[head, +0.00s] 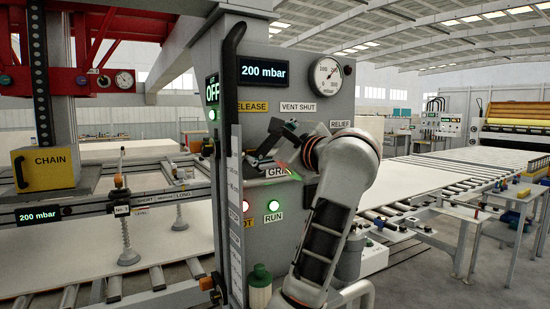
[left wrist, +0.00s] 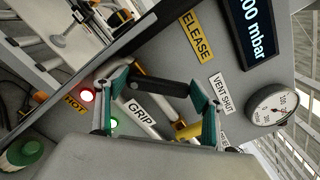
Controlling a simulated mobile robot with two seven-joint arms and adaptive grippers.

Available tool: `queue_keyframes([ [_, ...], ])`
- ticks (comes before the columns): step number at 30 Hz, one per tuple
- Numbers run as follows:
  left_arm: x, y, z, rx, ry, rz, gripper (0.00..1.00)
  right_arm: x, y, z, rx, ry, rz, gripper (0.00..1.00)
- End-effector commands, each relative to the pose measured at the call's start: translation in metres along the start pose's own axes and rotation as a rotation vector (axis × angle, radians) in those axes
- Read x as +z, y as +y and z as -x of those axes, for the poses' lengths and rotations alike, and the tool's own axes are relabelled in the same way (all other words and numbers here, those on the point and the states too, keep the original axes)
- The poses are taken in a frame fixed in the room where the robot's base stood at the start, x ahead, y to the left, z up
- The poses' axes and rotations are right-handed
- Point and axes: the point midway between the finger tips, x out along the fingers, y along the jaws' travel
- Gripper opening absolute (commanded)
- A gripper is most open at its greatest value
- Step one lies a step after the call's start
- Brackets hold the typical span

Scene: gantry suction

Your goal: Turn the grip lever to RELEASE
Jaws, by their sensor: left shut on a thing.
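The grip lever (left wrist: 160,86) shows in the left wrist view as a dark bar between my fingertips, above the GRIP label (left wrist: 140,114). In the head view the gripper and wrist largely hide it. My left gripper (head: 268,149) is at the grey control panel (head: 292,92), shut on the lever. Its two fingers also show in the left wrist view (left wrist: 160,92). The yellow RELEASE label (head: 252,107) is just above the gripper in the head view, partly cut off at its left. The lever's exact angle is hard to tell. My right gripper is not in view.
A VENT SHUT label (head: 298,107) and a pressure gauge (head: 327,76) are on the panel's upper part. Red (head: 245,206) and green (head: 274,206) lights are below. A display (head: 264,71) reads 200 mbar. A white roller table (head: 420,185) runs at right.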

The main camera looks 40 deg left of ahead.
Motion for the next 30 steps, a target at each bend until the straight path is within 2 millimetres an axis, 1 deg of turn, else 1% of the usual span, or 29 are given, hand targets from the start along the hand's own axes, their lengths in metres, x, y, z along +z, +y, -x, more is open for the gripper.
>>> queue_keyframes([
  [1, -0.003, 0.003, 0.000, -0.001, 0.003, 0.042, 0.29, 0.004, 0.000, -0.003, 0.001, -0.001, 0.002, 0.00],
  [7, 0.003, 0.005, 0.000, 0.000, 0.004, 0.232, 0.29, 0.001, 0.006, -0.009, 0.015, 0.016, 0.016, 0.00],
  [13, 0.009, 0.009, -0.001, 0.001, 0.003, 0.417, 0.29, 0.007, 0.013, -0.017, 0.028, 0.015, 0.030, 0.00],
  [18, 0.013, 0.012, 0.000, 0.000, 0.004, 0.558, 0.29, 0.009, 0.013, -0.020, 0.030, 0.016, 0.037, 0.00],
  [24, 0.018, 0.015, 0.000, 0.001, 0.003, 0.689, 0.29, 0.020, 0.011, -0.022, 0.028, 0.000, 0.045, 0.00],
  [30, 0.020, 0.017, 0.000, 0.001, 0.003, 0.770, 0.29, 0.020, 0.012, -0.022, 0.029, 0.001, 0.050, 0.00],
])
